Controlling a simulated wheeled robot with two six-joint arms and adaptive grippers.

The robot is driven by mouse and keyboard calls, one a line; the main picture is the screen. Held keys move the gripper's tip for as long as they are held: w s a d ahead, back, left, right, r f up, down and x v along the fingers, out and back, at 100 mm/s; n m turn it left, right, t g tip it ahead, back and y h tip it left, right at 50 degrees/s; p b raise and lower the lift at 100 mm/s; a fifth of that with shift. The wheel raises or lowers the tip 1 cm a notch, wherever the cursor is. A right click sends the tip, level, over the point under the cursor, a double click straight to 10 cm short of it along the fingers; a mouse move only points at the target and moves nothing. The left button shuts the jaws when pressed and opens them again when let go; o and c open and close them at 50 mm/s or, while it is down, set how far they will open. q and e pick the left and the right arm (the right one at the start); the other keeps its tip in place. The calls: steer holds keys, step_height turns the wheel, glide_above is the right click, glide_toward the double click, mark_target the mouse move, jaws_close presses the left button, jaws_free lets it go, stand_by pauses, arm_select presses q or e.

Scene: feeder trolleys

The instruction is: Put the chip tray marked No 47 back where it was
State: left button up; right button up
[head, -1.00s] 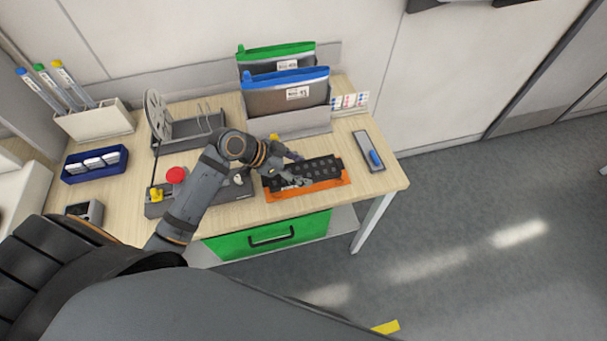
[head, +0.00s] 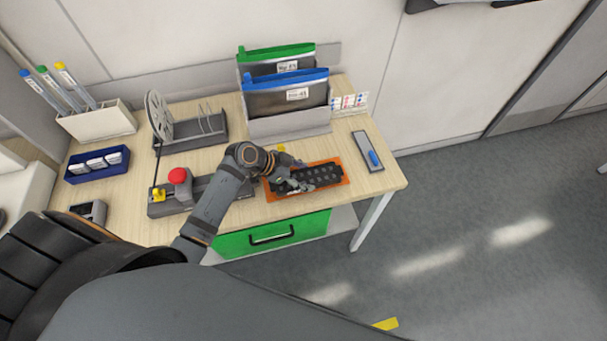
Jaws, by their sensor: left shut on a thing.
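The black chip tray (head: 322,174), with rows of dark round pockets, lies within the outline of the orange holder (head: 338,184) at the right front of the table. Orange shows around it. I cannot tell whether it rests fully on the orange surface. No number is readable on it. My left gripper (head: 293,185) is shut on its left end, and the fingers hide that end. My right gripper is not in view.
A grey stand (head: 290,127) with a blue-topped bag (head: 288,98) and a green-topped bag (head: 275,53) is behind. A control box with a red button (head: 178,176) is left. A grey plate with a blue piece (head: 368,151) lies right, near the table edge.

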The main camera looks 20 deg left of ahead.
arm_select(q)
steer(key=shift+f, duration=0.35)
steer(key=o, duration=1.3)
steer(key=shift+c, duration=0.2)
steer(key=shift+r, duration=0.15)
steer(key=shift+r+p, duration=0.35)
steer(key=shift+r, duration=0.15)
steer(key=v, duration=1)
steer(key=shift+s+a+r+b, duration=0.1)
steer(key=shift+a+b, duration=0.2)
steer(key=shift+b, duration=0.05)
steer(key=shift+s+a+r, duration=0.3)
steer(key=shift+r, duration=0.25)
